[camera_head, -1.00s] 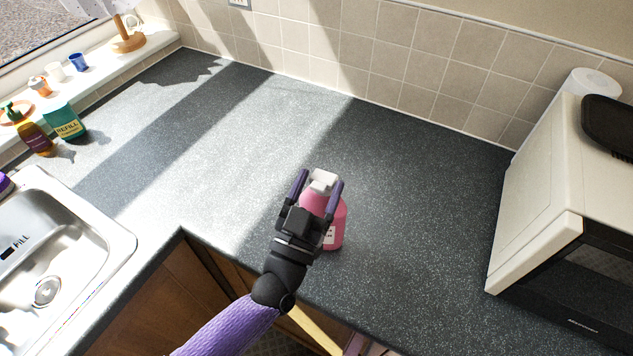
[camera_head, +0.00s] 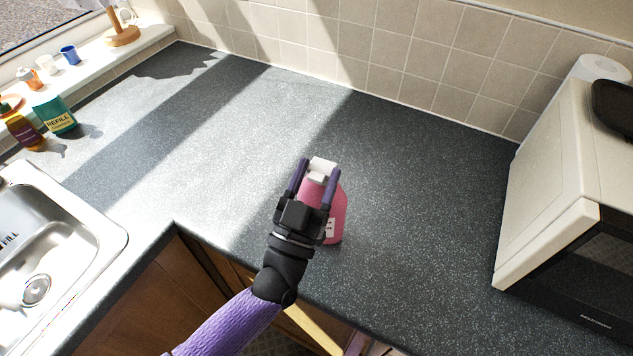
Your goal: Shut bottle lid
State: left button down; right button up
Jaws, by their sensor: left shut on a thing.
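A pink bottle (camera_head: 337,217) with a white lid (camera_head: 321,166) and a small white label stands upright on the dark speckled counter near its front edge. My left gripper (camera_head: 318,172) reaches over it from the front, with one purple-sided finger on each side of the lid. It is shut on the lid. The gripper body hides the bottle's left and lower part. I cannot tell whether the lid is fully closed. My right gripper is not in view.
A microwave (camera_head: 553,170) stands at the right, with a black item on top. A sink (camera_head: 50,250) is at the left front. A teal refill bottle (camera_head: 54,114) and a brown bottle (camera_head: 25,134) stand beyond it. The counter behind the pink bottle is clear.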

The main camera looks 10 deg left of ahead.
pick_arm(q)
jog(key=shift+c, duration=2)
grip_release()
jog(key=b+v, duration=0.1)
jog(key=v, duration=0.9)
